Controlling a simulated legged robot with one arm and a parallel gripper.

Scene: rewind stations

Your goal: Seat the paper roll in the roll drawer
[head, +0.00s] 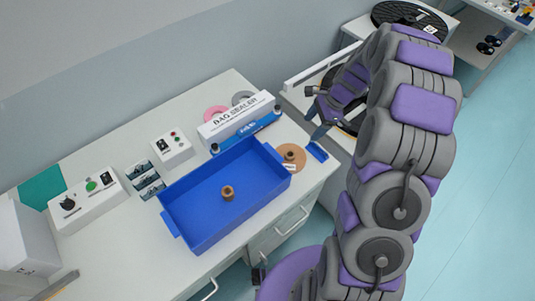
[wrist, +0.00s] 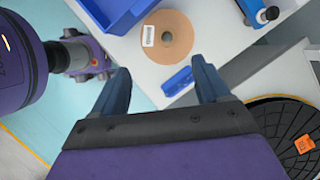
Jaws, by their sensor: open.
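A brown paper roll (head: 291,156) with a white label lies flat on the white bench, beside the right end of a blue open tray. The roll also shows in the wrist view (wrist: 178,22), ahead of the fingertips. The blue tray (head: 185,222), which may be the roll drawer, has a small brown ring-like piece (head: 228,192) on its floor. My gripper (wrist: 160,70) is open and empty, and apart from the roll. In the head view my gripper (head: 316,120) is above and right of the roll, near the bench's right end.
A small blue item (head: 317,151) lies at the bench corner by the roll. A bag sealer (head: 236,118) stands behind the tray. Control boxes (head: 90,201) are at left. A lower station with a black reel (wrist: 285,135) is at right. Handled drawers (head: 290,224) are below the bench top.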

